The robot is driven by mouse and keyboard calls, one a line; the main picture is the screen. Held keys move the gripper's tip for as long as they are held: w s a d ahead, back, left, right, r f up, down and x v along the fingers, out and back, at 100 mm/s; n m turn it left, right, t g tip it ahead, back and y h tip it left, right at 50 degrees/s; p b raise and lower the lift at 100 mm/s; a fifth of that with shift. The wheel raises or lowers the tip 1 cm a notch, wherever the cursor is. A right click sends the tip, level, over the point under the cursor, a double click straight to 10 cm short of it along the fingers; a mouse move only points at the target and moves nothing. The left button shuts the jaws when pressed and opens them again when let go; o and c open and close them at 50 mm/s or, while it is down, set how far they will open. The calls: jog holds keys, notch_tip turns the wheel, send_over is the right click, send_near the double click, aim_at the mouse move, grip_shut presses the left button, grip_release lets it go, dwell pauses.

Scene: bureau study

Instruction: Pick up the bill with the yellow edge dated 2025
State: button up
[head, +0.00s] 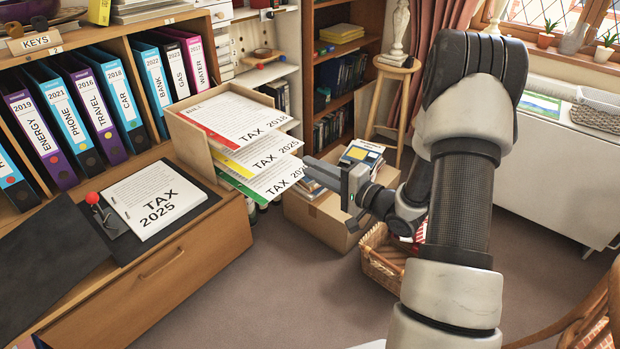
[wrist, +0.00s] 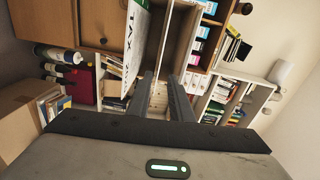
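The bill with the yellow edge (head: 264,153) reads TAX 2025. It lies in the middle level of a wooden letter tray (head: 188,140), its printed end sticking out. Above it is a red-edged bill (head: 238,118) marked TAX 2018. Below is a green-edged bill (head: 268,182), its year partly hidden. My gripper (head: 300,190) is open and empty, just right of the tray's front and apart from the bills. In the wrist view, its fingers (wrist: 160,80) have a gap between them. A sheet marked TAX (wrist: 133,38) shows beyond them there; its year is unreadable.
A white stack marked TAX 2025 (head: 153,198) lies on the cabinet left of the tray, beside a red-knobbed device (head: 93,199). Upright binders stand behind. A cardboard box (head: 310,212) and a wicker basket (head: 380,262) are on the floor. Carpet is clear in front.

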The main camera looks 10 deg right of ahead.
jog(key=shift+y, duration=0.3)
jog(key=shift+a+f+b+x, duration=0.1)
jog(key=shift+b+x, duration=0.1)
jog(key=shift+x, duration=2)
jog(key=shift+a+f+b+x, duration=0.1)
jog(key=shift+b+x, duration=0.05)
jog(key=shift+x, duration=2)
jog(key=shift+s, duration=0.15)
grip_shut()
jog(key=shift+r+p, duration=0.25)
jog(key=shift+p, duration=0.05)
jog(key=shift+d, duration=0.1)
